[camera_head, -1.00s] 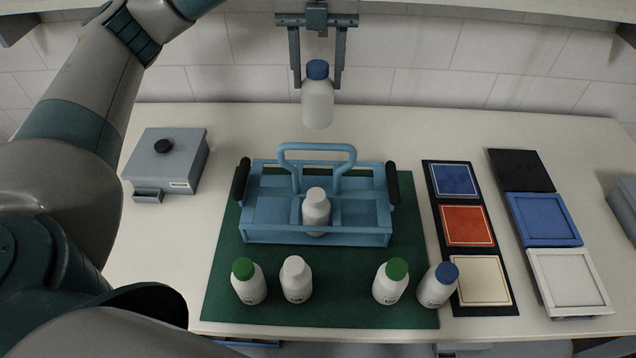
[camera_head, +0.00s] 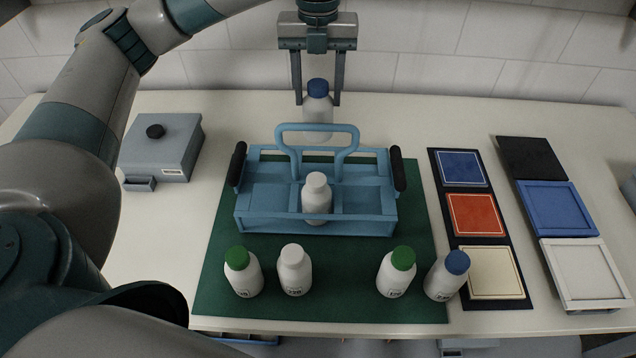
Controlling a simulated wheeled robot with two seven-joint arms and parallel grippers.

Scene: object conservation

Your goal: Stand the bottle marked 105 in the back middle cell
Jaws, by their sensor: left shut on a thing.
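My left gripper (camera_head: 318,100) is shut on a white bottle with a blue cap (camera_head: 317,113). The bottle hangs upright behind the handle of the blue carrier (camera_head: 268,224), near its back middle. The handle crosses in front of the bottle's lower part, and no marking on it can be read. I cannot tell whether its base is inside a cell. A white-capped bottle (camera_head: 317,203) stands in the front middle cell. The other cells I can see into look empty. My right gripper is not in view.
Several bottles stand on the green mat (camera_head: 215,285) in front: green-capped (camera_head: 243,275), white-capped (camera_head: 295,275), green-capped (camera_head: 397,276) and blue-capped (camera_head: 447,279). A grey box (camera_head: 165,150) stands left. Coloured panels (camera_head: 471,215) and trays (camera_head: 562,208) lie right.

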